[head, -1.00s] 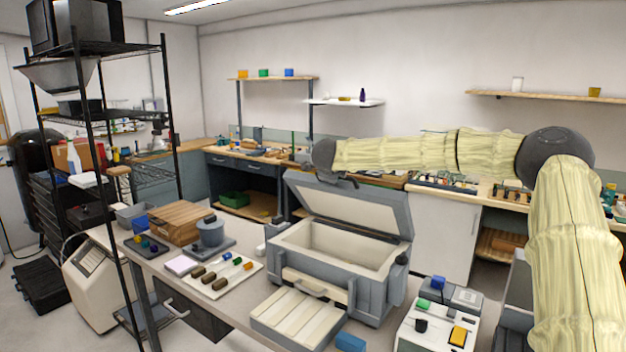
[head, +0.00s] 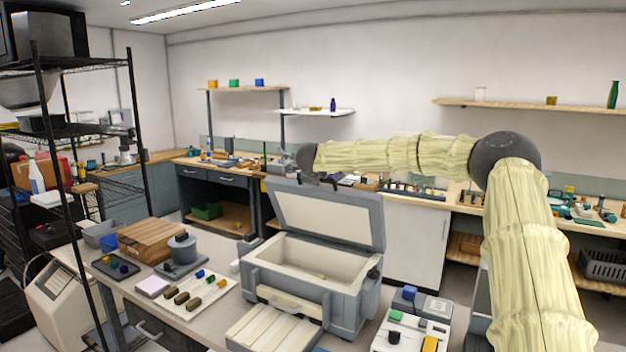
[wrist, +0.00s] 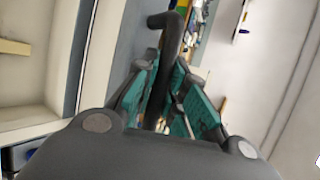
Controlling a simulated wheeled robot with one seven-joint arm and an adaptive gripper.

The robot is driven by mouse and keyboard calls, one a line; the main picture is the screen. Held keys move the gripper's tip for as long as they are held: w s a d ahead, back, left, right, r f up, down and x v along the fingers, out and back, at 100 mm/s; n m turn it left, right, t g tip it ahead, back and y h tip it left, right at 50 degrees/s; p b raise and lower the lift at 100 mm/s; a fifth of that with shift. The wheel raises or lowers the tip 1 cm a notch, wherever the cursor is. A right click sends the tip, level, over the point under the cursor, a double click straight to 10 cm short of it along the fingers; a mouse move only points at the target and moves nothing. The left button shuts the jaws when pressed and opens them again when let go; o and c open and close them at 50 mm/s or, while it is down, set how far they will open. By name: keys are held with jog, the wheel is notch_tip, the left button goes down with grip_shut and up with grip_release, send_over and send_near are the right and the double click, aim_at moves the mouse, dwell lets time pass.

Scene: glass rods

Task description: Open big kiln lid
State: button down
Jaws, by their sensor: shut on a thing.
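The big kiln (head: 325,290) is a grey box with a cream interior, standing on the bench in the head view. Its lid (head: 325,218) is raised at the back edge, standing steeply with its cream inner face towards me. My gripper (wrist: 168,98) is shut on the dark bar handle (wrist: 172,40) in the wrist view, with teal finger pads on either side of the bar. In the head view my arm reaches over from the right to the lid's top edge, and the lid mostly hides my gripper.
A slatted cream-topped block (head: 275,328) stands before the kiln. A tray of small rods (head: 195,295) and a wooden box (head: 155,240) lie to its left, a white control box (head: 410,335) to its right. Behind are a white cabinet (head: 415,243) and a cluttered back bench.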

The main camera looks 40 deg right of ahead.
jog(key=c, duration=1.7)
grip_release()
jog(key=shift+a, duration=0.1)
jog(key=v, duration=1.2)
